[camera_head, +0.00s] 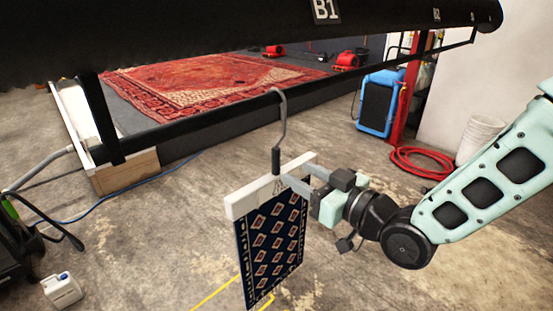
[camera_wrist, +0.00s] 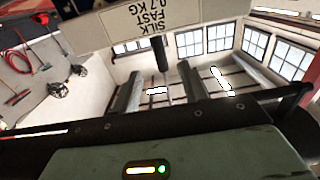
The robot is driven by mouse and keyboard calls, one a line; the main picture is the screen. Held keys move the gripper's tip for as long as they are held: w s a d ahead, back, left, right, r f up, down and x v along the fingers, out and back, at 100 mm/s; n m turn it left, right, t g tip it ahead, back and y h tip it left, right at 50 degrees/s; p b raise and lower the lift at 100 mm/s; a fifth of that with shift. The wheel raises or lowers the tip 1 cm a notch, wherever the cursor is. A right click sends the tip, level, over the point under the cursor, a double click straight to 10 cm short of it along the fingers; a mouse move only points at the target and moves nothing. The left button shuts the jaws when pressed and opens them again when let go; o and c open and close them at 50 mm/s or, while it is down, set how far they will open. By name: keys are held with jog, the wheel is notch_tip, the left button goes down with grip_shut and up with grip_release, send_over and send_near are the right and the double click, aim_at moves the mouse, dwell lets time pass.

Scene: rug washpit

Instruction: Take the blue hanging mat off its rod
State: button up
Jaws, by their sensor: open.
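The blue mat (camera_head: 270,245), with rows of red and white diamonds, hangs below a white hanger bar (camera_head: 245,203). A grey hook (camera_head: 282,120) with a black sleeve (camera_head: 276,160) rises from the bar and loops over the thin black rod (camera_head: 215,113). My gripper (camera_head: 297,173) is open. Its fingers reach in from the right, close to the bar's top and the sleeve; whether they touch cannot be told. In the wrist view a white tag (camera_wrist: 150,22) reads upside down "SILK FAST 0.7 KG", with the black sleeve (camera_wrist: 160,53) below it.
A thick black beam (camera_head: 200,40) marked B1 runs above the rod. A red rug (camera_head: 215,85) lies in the pit behind. A blue-framed unit (camera_head: 378,103), red hose (camera_head: 420,162) and white bucket (camera_head: 480,138) stand right. A white jug (camera_head: 62,291) is at lower left.

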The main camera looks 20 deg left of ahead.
aim_at(279, 162)
jog(key=shift+p+x, duration=0.3)
jog(key=shift+x, duration=1.35)
jog(key=shift+b+x, duration=0.9)
jog(key=shift+x, duration=1.5)
grip_shut()
jog(key=shift+r, duration=0.1)
jog(key=shift+r+p, duration=0.85)
jog(key=shift+r, duration=1.3)
